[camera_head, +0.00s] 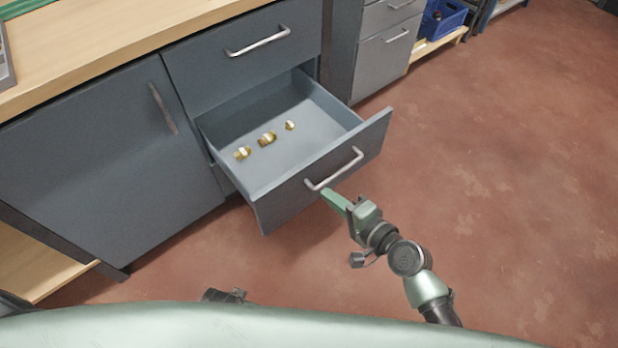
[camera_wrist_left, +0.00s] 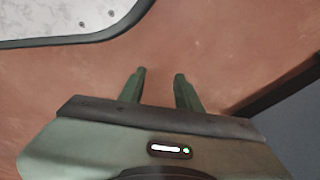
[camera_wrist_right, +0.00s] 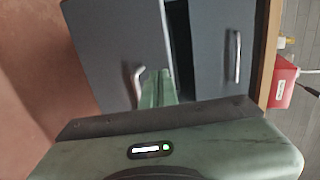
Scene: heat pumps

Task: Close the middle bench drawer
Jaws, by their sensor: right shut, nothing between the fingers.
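The middle bench drawer (camera_head: 290,190) is pulled well out of the grey bench, with several small brass fittings (camera_head: 267,139) lying inside. Its front carries a silver bar handle (camera_head: 336,170). My right gripper (camera_head: 328,195) is shut and empty, its green fingertips at the drawer front, just by the handle's lower left end. In the right wrist view the shut fingers (camera_wrist_right: 155,88) are right beside the handle (camera_wrist_right: 137,82); I cannot tell whether they touch. My left gripper (camera_wrist_left: 159,78) is open and empty over the floor in the left wrist view.
The drawer above (camera_head: 245,55) is shut. A cupboard door (camera_head: 100,160) is at the left under the wooden worktop (camera_head: 110,40). A second cabinet (camera_head: 385,50) and a blue crate (camera_head: 443,20) stand behind. The red-brown floor (camera_head: 510,170) at the right is clear.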

